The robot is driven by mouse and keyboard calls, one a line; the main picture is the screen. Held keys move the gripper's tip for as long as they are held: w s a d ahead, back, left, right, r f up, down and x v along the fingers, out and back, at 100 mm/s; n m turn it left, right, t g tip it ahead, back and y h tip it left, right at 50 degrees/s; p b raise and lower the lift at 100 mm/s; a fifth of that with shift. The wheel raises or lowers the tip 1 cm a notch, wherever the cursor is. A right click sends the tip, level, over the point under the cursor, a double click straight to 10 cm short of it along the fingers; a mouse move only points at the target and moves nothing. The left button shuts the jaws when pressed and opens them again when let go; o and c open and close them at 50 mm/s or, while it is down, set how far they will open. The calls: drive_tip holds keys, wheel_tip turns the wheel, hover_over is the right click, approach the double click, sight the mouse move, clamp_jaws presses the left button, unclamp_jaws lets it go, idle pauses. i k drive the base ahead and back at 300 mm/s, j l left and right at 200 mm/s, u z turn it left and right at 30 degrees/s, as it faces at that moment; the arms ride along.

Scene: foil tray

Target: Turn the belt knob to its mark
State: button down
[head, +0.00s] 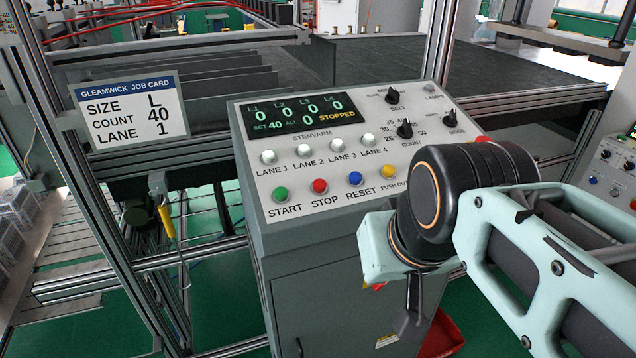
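The belt knob (392,97) is a small black pointer knob near the top of the grey sloping control panel (248,150), with BELT printed below it. Small marks are printed at its upper left; its right side's marks and its exact pointing are too small to tell. My arm crosses the lower right, with its black joint in front of the panel's right edge. A dark part that seems to be my gripper (412,305) hangs below the pale arm block, low and well apart from the knob. Its fingers cannot be made out.
Count knob (404,128), mode knob (449,118), four white lane buttons and coloured buttons share the panel. The display (302,115) reads SET 40, STOPPED. A job card (131,110) reads size L, count 40, lane 1. A metal post (439,45) rises behind the panel.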

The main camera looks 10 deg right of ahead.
sight(392, 97)
drive_tip(key=j+z, duration=0.1)
drive_tip(key=z, duration=0.25)
drive_tip(key=j+z, duration=0.1)
drive_tip(key=z, duration=0.3)
drive_tip(key=j+z, duration=0.15)
drive_tip(key=z, duration=0.2)
drive_tip(key=j+z, duration=0.3)
drive_tip(key=k+j+z, duration=0.15)
drive_tip(key=j+z, duration=0.15)
drive_tip(key=k+j+z, duration=0.1)
drive_tip(key=j, duration=0.2)
drive_tip(key=k+j+z, duration=0.1)
drive_tip(key=j, duration=0.15)
drive_tip(key=k+j+z, duration=0.1)
drive_tip(key=j, duration=0.2)
drive_tip(key=k+j, duration=0.15)
drive_tip(key=j, duration=0.2)
drive_tip(key=k+j, duration=0.35)
drive_tip(key=j, duration=0.3)
drive_tip(key=k+j+z, duration=0.1)
drive_tip(key=j, duration=0.25)
drive_tip(key=k, duration=0.1)
